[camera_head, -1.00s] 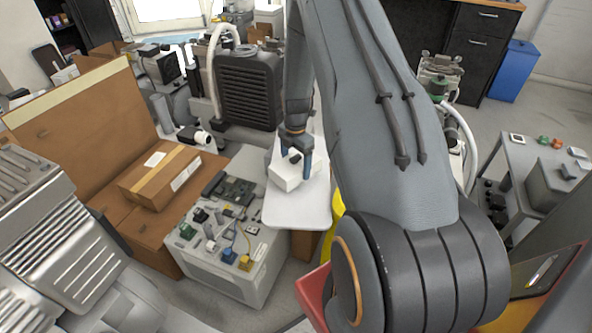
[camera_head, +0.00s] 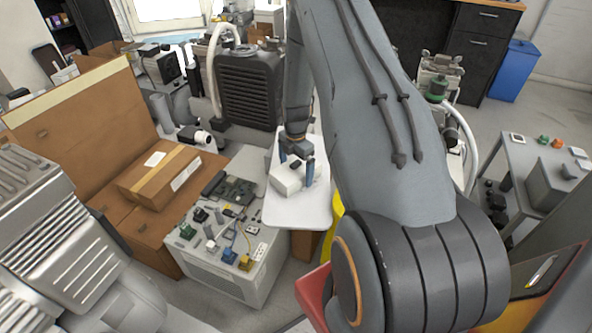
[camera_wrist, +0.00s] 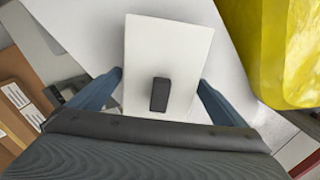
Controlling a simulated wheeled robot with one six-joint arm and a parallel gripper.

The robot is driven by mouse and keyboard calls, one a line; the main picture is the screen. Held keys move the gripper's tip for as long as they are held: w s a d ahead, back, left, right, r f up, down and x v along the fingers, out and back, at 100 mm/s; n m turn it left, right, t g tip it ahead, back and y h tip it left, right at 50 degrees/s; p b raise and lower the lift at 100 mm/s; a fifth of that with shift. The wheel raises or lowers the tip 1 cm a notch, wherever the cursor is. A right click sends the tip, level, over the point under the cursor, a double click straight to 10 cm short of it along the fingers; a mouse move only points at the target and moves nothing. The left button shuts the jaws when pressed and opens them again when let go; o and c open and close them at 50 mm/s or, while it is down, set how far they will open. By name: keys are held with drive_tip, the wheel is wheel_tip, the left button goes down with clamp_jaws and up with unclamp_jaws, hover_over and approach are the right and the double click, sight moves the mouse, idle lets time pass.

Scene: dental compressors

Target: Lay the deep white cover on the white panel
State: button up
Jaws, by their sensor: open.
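The deep white cover (camera_head: 287,181) is a white box with a small dark block on its top. It lies on the white panel (camera_head: 300,213), near the panel's middle. The wrist view shows the cover (camera_wrist: 165,55) upright, with the panel (camera_wrist: 75,25) around it. My gripper (camera_head: 297,172) is open just above the cover. In the wrist view its blue fingers (camera_wrist: 160,92) stand on either side of the cover, apart from it on the right and close to it on the left. The cover's near end is hidden behind my gripper's body.
A grey box with electronic parts (camera_head: 233,235) stands left of the panel. Cardboard boxes (camera_head: 160,178) are further left. A yellow object (camera_wrist: 275,50) is close on the right in the wrist view. A dark compressor (camera_head: 250,90) stands behind.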

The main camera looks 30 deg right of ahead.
wheel_tip(320, 180, up, 12)
drive_tip(key=shift+r, duration=0.1)
drive_tip(key=s+a+r+m, duration=1.3)
drive_tip(key=s+r+m, duration=0.2)
drive_tip(key=s+r, duration=0.25)
drive_tip(key=s+a+r+m, duration=0.2)
drive_tip(key=s+a+m, duration=0.2)
drive_tip(key=s+m, duration=0.3)
drive_tip(key=shift+s+r, duration=0.3)
drive_tip(key=shift+s, duration=0.9)
drive_tip(key=shift+a, duration=0.1)
drive_tip(key=a+r+n+p, duration=0.1)
drive_tip(key=a+r+p, duration=0.3)
drive_tip(key=p, duration=0.4)
drive_tip(key=shift+s+a+r+n, duration=0.25)
drive_tip(key=shift+s+r+n, duration=0.1)
drive_tip(key=shift+n, duration=0.05)
